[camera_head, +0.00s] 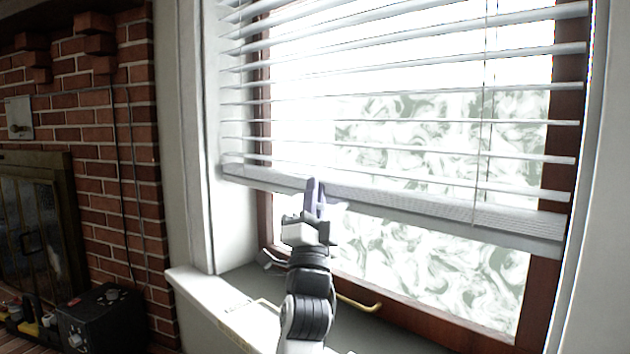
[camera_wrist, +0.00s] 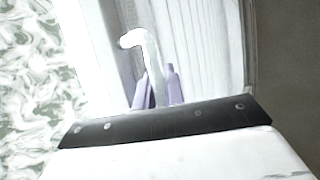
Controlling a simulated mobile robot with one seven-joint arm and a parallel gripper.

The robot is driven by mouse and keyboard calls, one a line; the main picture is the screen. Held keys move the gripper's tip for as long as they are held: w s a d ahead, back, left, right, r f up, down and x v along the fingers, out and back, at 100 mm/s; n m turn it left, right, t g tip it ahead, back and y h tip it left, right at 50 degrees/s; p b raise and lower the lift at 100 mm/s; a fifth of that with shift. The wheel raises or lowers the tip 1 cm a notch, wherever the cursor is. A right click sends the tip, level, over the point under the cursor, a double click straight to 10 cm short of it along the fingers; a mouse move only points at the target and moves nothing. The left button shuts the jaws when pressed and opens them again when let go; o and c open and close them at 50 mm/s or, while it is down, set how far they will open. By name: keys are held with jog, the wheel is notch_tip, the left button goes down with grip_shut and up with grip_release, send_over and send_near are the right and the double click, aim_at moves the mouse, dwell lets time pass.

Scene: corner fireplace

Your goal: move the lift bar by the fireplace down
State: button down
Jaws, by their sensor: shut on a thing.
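The lift bar (camera_head: 420,208) is the thick white bottom rail of the blinds. It crosses the window and slopes down to the right in the head view, part way up the pane. My gripper (camera_head: 315,195) reaches up to the bar left of its middle, with its pale purple fingers upright at the bar. In the wrist view the two fingers (camera_wrist: 160,85) stand close on either side of a white, curved edge, which looks like the lift bar (camera_wrist: 143,42) seen end-on. The fingers are shut on it. The exact contact is partly hidden.
White slats (camera_head: 400,115) hang above the bar, with a thin cord (camera_head: 484,110) at the right. Bare glass (camera_head: 440,270) shows below. The sill (camera_head: 225,310) and a brass handle (camera_head: 358,303) lie under my arm. A brick wall (camera_head: 100,130) and fireplace (camera_head: 35,220) stand left.

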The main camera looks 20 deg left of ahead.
jog(key=shift+f, duration=0.9)
jog(key=c, duration=1.8)
grip_release()
jog(key=shift+o, duration=0.2)
jog(key=shift+f+b, duration=0.15)
jog(key=shift+b, duration=0.2)
